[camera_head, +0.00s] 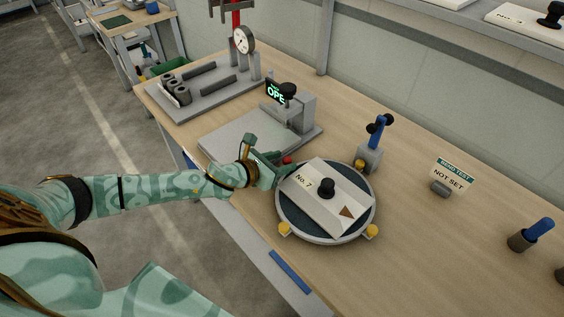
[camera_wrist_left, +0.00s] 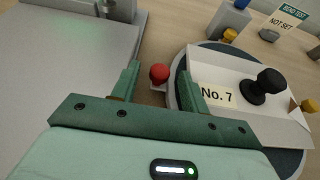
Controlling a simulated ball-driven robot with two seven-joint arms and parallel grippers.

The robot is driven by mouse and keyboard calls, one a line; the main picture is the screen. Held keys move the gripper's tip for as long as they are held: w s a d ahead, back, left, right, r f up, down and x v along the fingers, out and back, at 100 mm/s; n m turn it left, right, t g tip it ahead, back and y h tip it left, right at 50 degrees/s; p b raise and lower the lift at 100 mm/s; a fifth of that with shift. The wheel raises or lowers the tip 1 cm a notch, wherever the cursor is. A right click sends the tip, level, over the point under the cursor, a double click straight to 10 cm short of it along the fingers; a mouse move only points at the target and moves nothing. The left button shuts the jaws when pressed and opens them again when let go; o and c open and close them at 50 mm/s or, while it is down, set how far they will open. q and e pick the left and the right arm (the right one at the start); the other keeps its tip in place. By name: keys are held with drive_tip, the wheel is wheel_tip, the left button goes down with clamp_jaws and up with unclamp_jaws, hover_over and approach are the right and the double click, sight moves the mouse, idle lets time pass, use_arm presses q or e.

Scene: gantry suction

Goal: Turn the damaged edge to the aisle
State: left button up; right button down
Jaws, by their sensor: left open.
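A white plate labelled No. 7 (camera_head: 311,184) lies flat on a round turntable (camera_head: 319,237) with a dark top. The plate has a black knob in its middle. A brown triangle (camera_head: 346,212) marks its lower right corner, on the side away from my left arm. A red ball knob (camera_head: 287,160) sits at the turntable's upper left rim. My left gripper (camera_head: 276,166) is open beside that rim. In the left wrist view the red knob (camera_wrist_left: 159,74) shows between the two fingers, and the right finger overlaps the turntable rim. I cannot tell whether they touch. My right gripper is out of view.
A grey press with an OPEN display (camera_head: 276,92) stands behind the gripper. A blue-handled clamp (camera_head: 373,145) and a NOT SET sign (camera_head: 453,175) stand right of it. Yellow knobs (camera_head: 285,229) edge the turntable. The aisle floor (camera_head: 110,130) lies left of the bench.

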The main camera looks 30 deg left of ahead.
use_arm(q)
drive_tip(key=shift+w+d+f, duration=0.1)
drive_tip(key=shift+w, duration=0.15)
clamp_jaws()
drive_tip(key=shift+w, duration=0.15)
